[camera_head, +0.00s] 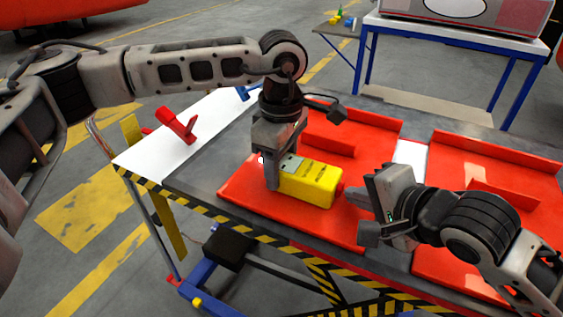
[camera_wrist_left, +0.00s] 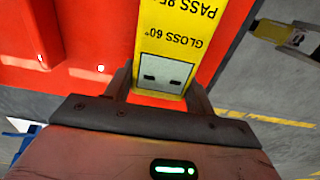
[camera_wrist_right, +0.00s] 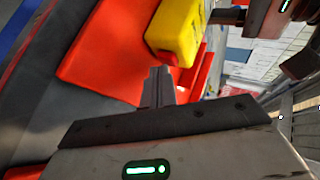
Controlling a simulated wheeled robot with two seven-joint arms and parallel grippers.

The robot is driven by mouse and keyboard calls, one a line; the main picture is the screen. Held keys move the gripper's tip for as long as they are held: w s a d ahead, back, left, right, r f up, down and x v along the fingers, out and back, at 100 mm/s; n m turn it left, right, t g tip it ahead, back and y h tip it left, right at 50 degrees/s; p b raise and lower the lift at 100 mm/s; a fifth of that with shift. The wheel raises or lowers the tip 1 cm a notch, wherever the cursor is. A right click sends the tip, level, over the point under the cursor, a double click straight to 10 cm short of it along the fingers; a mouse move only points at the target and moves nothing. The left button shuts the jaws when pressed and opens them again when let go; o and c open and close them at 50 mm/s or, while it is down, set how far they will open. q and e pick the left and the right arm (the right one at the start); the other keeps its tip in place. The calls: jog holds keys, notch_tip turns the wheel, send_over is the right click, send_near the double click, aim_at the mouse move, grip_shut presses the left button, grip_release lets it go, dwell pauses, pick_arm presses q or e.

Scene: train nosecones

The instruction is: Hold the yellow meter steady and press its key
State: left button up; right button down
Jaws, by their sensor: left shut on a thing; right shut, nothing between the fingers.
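The yellow meter (camera_head: 312,186) lies above or on the left red tray in the head view; I cannot tell whether it touches the tray. My left gripper (camera_head: 272,172) is shut on its left end. In the left wrist view the fingers (camera_wrist_left: 160,92) flank the meter's grey display (camera_wrist_left: 165,73), below the printed text "GLOSS 60°". My right gripper (camera_head: 358,197) is shut and empty, just right of the meter's free end. In the right wrist view its closed fingertips (camera_wrist_right: 158,80) are close to that end, which bears a small red key (camera_wrist_right: 167,57). A gap seems to remain.
The left red tray (camera_head: 245,190) and right red tray (camera_head: 500,205) lie on a dark table with a striped edge (camera_head: 220,215). A red clamp-like object (camera_head: 177,125) stands on the white area at left. A blue-framed table (camera_head: 460,35) stands behind.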

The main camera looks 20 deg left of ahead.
pick_arm(q)
jog(key=shift+s+f, duration=0.15)
jog(key=shift+f, duration=0.1)
pick_arm(e)
jog(key=shift+d, duration=0.5)
jog(key=shift+d, duration=0.1)
jog(key=shift+s+d, duration=0.15)
jog(key=shift+d, duration=1.3)
jog(key=shift+s+d, duration=0.1)
jog(key=shift+d, duration=1.35)
pick_arm(q)
jog(key=o, duration=1.3)
jog(key=shift+c, duration=0.2)
jog(key=shift+o, duration=0.3)
pick_arm(e)
jog(key=shift+f, duration=0.1)
pick_arm(q)
jog(key=shift+r, duration=0.1)
